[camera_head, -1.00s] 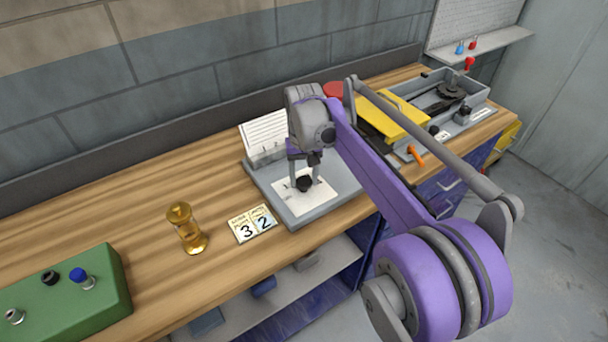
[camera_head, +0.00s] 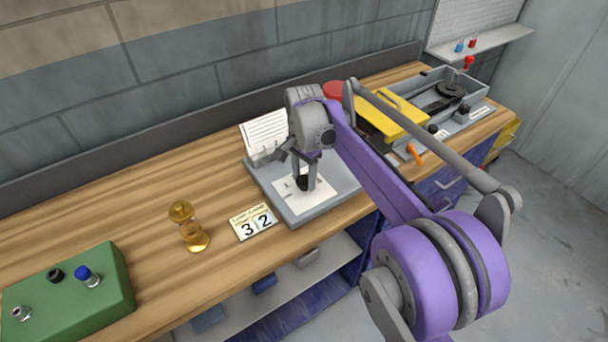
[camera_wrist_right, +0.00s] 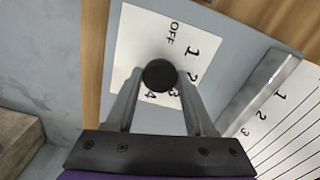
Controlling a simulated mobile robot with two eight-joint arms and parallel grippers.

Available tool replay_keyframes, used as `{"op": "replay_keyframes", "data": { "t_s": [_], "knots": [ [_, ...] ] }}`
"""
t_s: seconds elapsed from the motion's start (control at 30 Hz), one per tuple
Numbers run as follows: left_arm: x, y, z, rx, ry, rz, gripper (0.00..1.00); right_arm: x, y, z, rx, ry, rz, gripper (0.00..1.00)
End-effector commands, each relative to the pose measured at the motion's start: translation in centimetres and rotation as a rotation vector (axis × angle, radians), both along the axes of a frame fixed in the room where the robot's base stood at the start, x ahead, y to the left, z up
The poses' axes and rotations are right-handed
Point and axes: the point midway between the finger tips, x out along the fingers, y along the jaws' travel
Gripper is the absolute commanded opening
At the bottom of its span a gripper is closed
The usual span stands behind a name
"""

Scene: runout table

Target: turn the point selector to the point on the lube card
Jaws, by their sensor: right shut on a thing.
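The point selector is a black round knob (camera_wrist_right: 160,75) on a white dial plate (camera_wrist_right: 140,45) marked OFF, 1, 2, 3 and 4. My right gripper (camera_wrist_right: 158,84) is shut on the knob, one finger on each side. A small red mark shows beside the knob near the 3; the rest of the pointer is hidden. In the head view the right gripper (camera_head: 303,178) reaches down onto the knob. A card pair (camera_head: 254,222) reading 3 and 2 lies left of the selector base; its small print is unreadable. A lined white card (camera_head: 265,133) stands behind. My left gripper is not in view.
A grey tray (camera_head: 440,100) and a yellow part (camera_head: 398,118) are at the right.

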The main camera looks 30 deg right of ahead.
Motion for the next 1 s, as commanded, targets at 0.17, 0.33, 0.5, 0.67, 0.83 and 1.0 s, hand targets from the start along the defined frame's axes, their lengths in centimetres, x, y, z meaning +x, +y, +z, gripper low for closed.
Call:
{"op": "replay_keyframes", "data": {
  "t_s": [0.17, 0.33, 0.5, 0.67, 0.83, 1.0],
  "knots": [
    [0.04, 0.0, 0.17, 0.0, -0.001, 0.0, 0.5, 0.05, -0.04, 0.09, -0.001, -0.001, -0.106, 0.0],
    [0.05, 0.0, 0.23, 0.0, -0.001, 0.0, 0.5, 0.05, -0.04, 0.09, -0.001, -0.001, -0.173, 0.0],
    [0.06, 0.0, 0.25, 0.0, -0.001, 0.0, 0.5, 0.05, -0.04, 0.08, -0.001, -0.001, -0.207, 0.0],
    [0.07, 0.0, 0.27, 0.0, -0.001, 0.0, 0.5, 0.05, -0.04, 0.08, -0.001, -0.001, -0.217, 0.0],
    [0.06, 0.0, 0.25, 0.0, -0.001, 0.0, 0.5, 0.05, -0.04, 0.08, -0.001, -0.001, -0.218, 0.0],
    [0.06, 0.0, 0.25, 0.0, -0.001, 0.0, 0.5, 0.05, -0.04, 0.08, 0.0, -0.002, -0.217, 0.59]
  ]
}}
